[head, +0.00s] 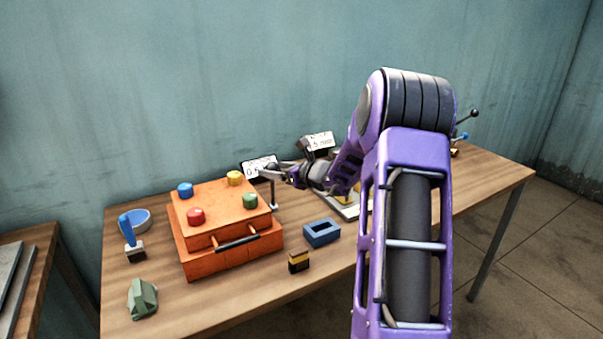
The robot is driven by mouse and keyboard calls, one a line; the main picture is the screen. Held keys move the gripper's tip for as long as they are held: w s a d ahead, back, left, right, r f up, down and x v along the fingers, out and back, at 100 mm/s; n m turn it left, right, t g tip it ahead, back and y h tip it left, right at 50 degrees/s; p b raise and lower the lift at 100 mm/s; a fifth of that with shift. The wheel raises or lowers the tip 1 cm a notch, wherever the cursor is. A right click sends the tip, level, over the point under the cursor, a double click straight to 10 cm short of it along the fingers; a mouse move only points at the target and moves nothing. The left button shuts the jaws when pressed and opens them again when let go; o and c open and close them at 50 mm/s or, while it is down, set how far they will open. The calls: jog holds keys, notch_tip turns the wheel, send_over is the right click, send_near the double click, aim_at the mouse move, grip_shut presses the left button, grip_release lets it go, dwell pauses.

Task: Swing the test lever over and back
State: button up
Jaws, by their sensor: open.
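A thin rod with a black ball knob (475,112) slants up at the right end of the table, partly behind my arm. It looks like a lever, but I cannot tell for sure that it is the test lever. A blue knob (462,136) and a yellowish fitting (454,152) show just below it. My gripper (268,171) is open, left of the table's middle, in front of a small display (258,166) and far from the rod. It is small in view, and I see nothing held in it.
An orange box (228,262) with coloured knobs and a front handle stands at left centre. A second display (318,142) stands behind.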

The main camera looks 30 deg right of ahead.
jog(key=v, duration=1.4)
jog(key=shift+s+d, duration=0.15)
jog(key=shift+s, duration=0.2)
jog(key=shift+r, duration=0.1)
